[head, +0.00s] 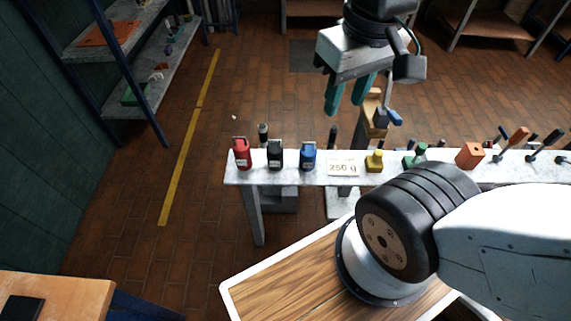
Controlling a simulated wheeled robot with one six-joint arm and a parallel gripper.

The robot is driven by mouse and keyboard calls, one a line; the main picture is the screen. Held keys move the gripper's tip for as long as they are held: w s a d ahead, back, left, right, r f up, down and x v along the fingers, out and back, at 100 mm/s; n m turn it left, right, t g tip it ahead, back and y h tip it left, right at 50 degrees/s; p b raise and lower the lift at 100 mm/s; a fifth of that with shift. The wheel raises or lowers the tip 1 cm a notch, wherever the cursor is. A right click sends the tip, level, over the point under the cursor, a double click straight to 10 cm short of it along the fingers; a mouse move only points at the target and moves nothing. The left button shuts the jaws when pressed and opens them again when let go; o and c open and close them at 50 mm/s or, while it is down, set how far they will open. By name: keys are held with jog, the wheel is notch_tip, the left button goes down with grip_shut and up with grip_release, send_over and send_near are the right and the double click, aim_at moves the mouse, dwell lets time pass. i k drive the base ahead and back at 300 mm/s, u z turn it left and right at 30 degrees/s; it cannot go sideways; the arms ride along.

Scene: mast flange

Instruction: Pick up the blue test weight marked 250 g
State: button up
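The blue test weight (308,156) stands upright on a narrow pale shelf (290,178). A white card reading "250 g" (343,168) is just right of it. A black weight (275,155) and a red weight (242,154) stand to its left. Any mark on the blue weight is too small to read. My gripper (346,106) hangs above and beyond the shelf, up and to the right of the blue weight. Its two teal fingers are apart with nothing between them, and it touches no weight.
Right of the card are a yellow weight (374,161), a green weight (414,157), an orange block (470,155) and several handled tools. Dark upright handles (263,133) show behind the weights. A wooden piece (375,112) stands behind the shelf near my gripper.

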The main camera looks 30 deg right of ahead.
aim_at(308, 152)
jog(key=z, duration=1.7)
jog(key=k, duration=1.25)
jog(key=u, duration=1.8)
jog(key=i, duration=0.5)
jog(key=z, duration=0.05)
